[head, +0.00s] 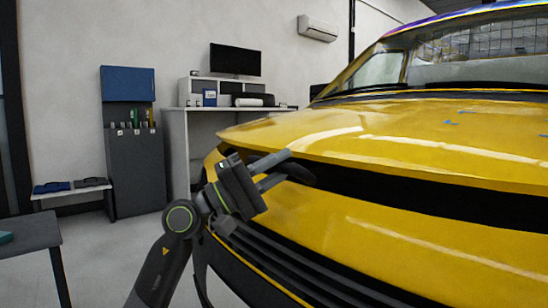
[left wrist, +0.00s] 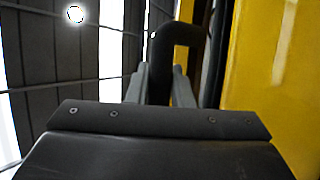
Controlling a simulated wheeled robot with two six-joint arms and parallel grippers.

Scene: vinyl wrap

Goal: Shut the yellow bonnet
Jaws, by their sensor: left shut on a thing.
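The yellow bonnet (head: 400,130) of the car is raised a little, with a dark gap (head: 400,190) between its front edge and the yellow front panel (head: 380,235). My left gripper (head: 284,166) is at the left front corner of that gap, just under the bonnet's edge. It is shut on a black curved handle (head: 302,173). In the left wrist view the black handle (left wrist: 176,36) rises between the two grey fingers and bends to the right; its lower part is hidden. My right gripper is not in view.
A dark grille (head: 290,265) lies below the front panel, close to my left arm. A grey cabinet (head: 137,170), a bench (head: 72,192) and a desk (head: 180,140) stand by the wall. A table corner (head: 30,235) is at lower left. The floor between is clear.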

